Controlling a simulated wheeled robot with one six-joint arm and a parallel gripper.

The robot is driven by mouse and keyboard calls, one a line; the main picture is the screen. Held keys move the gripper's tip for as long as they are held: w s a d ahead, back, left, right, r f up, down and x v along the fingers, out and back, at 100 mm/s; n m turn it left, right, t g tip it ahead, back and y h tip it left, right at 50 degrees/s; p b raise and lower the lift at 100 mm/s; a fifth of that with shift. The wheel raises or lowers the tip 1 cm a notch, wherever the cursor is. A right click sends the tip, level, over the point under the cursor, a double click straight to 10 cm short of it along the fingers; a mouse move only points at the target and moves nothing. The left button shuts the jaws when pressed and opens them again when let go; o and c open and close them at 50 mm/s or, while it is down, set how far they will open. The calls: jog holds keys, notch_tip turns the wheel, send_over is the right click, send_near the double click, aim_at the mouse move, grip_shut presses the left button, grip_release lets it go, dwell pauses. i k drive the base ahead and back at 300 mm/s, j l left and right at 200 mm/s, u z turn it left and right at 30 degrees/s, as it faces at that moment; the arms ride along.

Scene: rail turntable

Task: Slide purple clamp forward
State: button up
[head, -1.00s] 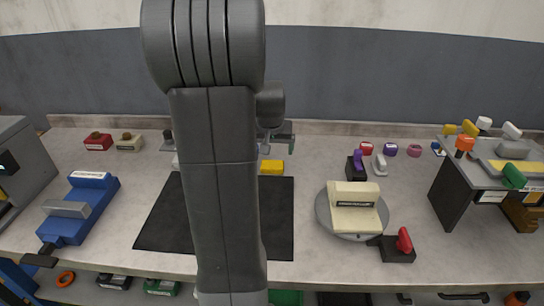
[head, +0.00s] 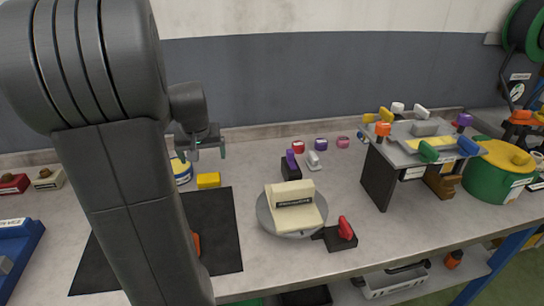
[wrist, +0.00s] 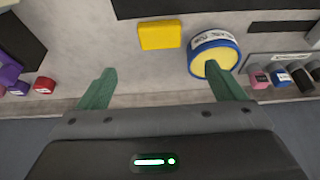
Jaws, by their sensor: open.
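A purple-handled piece on a black base (head: 291,166) stands just behind the round grey turntable (head: 262,212). A cream block with a dark label (head: 296,210) sits on the turntable. Another purple part (head: 463,120) shows at the right end of the raised grey stand; I cannot tell for certain which is the clamp. In the wrist view a purple shape (wrist: 9,76) is cut off at the left edge. My gripper (head: 208,153) is open and empty above the back of the bench, left of the purple-handled piece. Its green fingers (wrist: 160,75) are spread in the wrist view.
A yellow block (head: 208,180) and a blue-and-yellow round tin (head: 181,170) lie below my gripper. A black mat (head: 222,235) lies in front. A red-handled piece (head: 343,235) stands front right of the turntable. A green pot (head: 492,178) is far right. Bench is clear between mat and turntable.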

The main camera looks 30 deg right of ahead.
aim_at(290, 153)
jog(key=k+l, duration=0.1)
jog(key=l, duration=0.5)
jog(key=k+l, duration=0.1)
jog(key=l, duration=0.55)
